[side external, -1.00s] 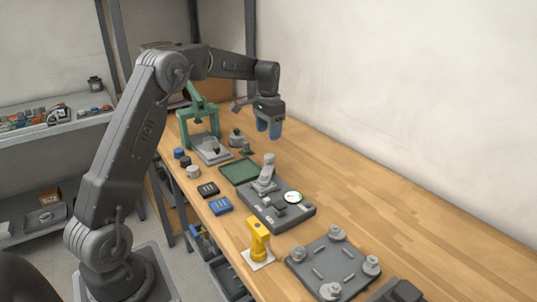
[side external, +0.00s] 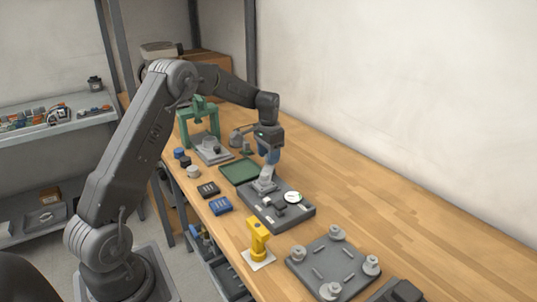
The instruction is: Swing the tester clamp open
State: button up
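The tester (side external: 298,211) is a dark grey flat unit on the bench, with a round white dial (side external: 293,197) on its top. Its light grey clamp (side external: 266,181) stands up at the far left end of the unit. My gripper (side external: 270,158), with blue fingers, points down right at the top of the clamp. The fingers overlap the clamp's upper end in this view, so I cannot tell whether they touch it or how far apart they are.
A green tray (side external: 229,174) lies just beyond the tester. A green press (side external: 187,127) stands farther back. Blue (side external: 220,206) and black (side external: 208,190) blocks lie to the left. A yellow stand (side external: 258,238) and a grey plate with knobs (side external: 325,262) are nearer. The bench's right side is clear.

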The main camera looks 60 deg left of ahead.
grip_shut()
jog(key=shift+n, duration=0.3)
jog(key=n, duration=0.4)
jog(key=shift+d, duration=0.1)
jog(key=n, duration=0.5)
jog(key=shift+w, duration=0.1)
jog(key=n, duration=0.4)
jog(key=shift+w+n, duration=0.1)
jog(key=shift+n, duration=2)
